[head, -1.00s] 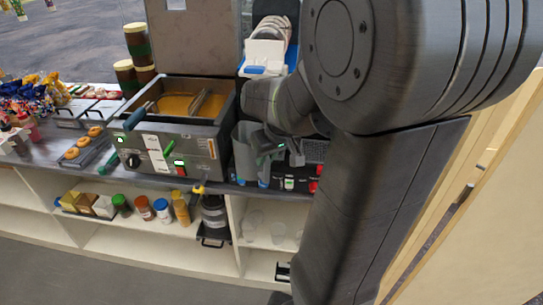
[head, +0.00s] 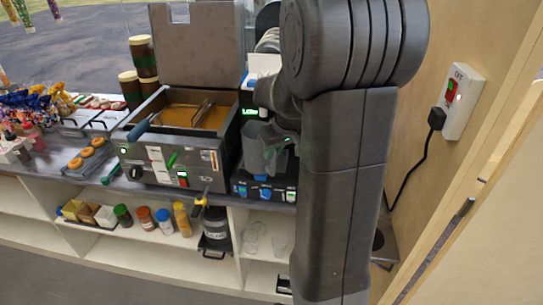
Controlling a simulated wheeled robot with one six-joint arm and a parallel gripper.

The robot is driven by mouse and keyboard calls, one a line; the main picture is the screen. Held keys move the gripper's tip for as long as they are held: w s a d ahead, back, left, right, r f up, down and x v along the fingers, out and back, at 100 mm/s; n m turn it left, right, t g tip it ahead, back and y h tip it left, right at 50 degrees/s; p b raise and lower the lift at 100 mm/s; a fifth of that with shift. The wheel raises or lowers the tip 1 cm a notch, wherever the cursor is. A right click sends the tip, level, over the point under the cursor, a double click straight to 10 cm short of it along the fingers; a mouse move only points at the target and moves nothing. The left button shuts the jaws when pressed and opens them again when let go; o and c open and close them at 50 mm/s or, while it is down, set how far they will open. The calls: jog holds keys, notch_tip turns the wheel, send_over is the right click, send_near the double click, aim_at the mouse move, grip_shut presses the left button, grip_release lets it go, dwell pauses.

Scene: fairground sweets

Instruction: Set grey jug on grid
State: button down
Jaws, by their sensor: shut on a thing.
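The grey jug (head: 260,152) is a smoky, see-through vessel, roughly upright, at the dark counter unit with blue knobs (head: 264,193). My gripper (head: 282,145) is shut on the jug at its right side. The jug appears over the top of this unit; I cannot tell whether its base touches it. The grid is not clearly visible now; the jug and my arm cover much of the unit's top.
The fryer (head: 172,158) with amber liquid and a raised lid stands close left of the jug. A wall socket (head: 462,100) with a black plug and cable is at right. Shelves below hold bottles and a black pot (head: 215,228). My arm hides the counter's right end.

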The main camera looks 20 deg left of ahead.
jog(key=shift+w+a+f, duration=0.1)
jog(key=shift+w+a, duration=0.1)
jog(key=shift+w, duration=0.65)
jog(key=shift+w+a+f, duration=0.15)
jog(key=shift+w+a, duration=0.05)
jog(key=shift+w, duration=0.65)
jog(key=shift+w+a+f, duration=0.1)
jog(key=shift+w+a, duration=0.1)
jog(key=shift+w, duration=0.65)
jog(key=shift+w+d+f+b, duration=0.3)
jog(key=shift+d+b, duration=0.05)
jog(key=c, duration=1.3)
grip_release()
jog(key=b+v, duration=0.1)
jog(key=v, duration=1.2)
jog(key=shift+d+r+b, duration=0.15)
jog(key=shift+r+b, duration=0.25)
jog(key=shift+f, duration=0.1)
